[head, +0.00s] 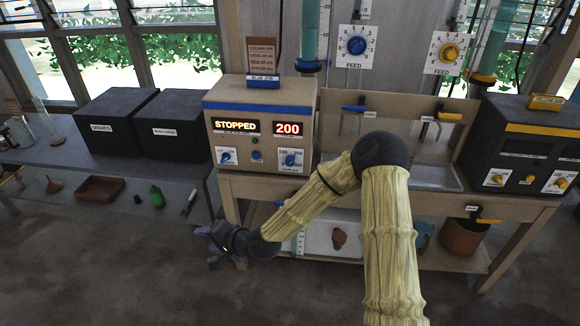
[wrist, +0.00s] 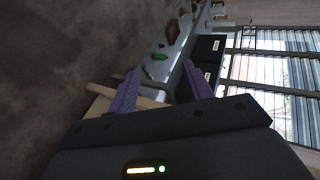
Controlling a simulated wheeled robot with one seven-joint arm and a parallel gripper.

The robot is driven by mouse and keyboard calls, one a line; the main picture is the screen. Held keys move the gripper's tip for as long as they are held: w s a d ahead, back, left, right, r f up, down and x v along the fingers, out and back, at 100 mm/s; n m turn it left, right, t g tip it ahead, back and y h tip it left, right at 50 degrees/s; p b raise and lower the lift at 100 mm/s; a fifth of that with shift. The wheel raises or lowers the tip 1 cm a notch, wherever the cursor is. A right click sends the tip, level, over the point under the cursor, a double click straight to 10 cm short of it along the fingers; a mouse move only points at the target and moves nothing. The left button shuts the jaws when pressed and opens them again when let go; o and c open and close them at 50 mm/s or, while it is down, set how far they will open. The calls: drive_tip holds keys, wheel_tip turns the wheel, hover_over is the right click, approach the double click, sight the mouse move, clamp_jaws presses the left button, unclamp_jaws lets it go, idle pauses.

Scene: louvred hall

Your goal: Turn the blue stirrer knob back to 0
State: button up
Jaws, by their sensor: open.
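The blue control box (head: 262,118) stands on the bench with lit displays reading STOPPED and 200. Its front has a blue knob on a white dial (head: 226,157) at lower left and another blue knob on a white dial (head: 290,160) at lower right, marked around 100 and 200. The small lettering is too small to tell which is the stirrer knob, and neither pointer is clear. My gripper (head: 212,246) is low, below and left of the box, apart from both knobs. In the wrist view its purple fingers (wrist: 160,84) are spread and empty; no knob shows there.
A blue FEED knob (head: 355,46) and yellow FEED knob (head: 449,53) are on the wall. A black box with yellow knobs (head: 520,143) stands right. Black boxes (head: 110,122), a brown tray (head: 100,189) and a green bottle (head: 157,196) are on the left bench. Floor in front is clear.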

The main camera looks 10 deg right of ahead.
drive_tip(key=w+d+r+m+t+h+b, duration=0.25)
drive_tip(key=w+r+m+t, duration=0.25)
drive_tip(key=w+m+t, duration=0.75)
drive_tip(key=w+d+f+m+g+h+b, duration=0.1)
drive_tip(key=w+d+f+m+h, duration=0.1)
drive_tip(key=d+m+h, duration=0.4)
drive_tip(key=w+d+f+m+g+h+b, duration=0.1)
drive_tip(key=w+d+m+h, duration=0.3)
drive_tip(key=d+m, duration=1)
drive_tip(key=shift+w+d+f+h, duration=0.35)
drive_tip(key=shift+f+h, duration=0.3)
drive_tip(key=shift+h, duration=0.6)
drive_tip(key=shift+d+m+b, duration=0.1)
drive_tip(key=shift+m+b, duration=0.15)
drive_tip(key=shift+b, duration=0.05)
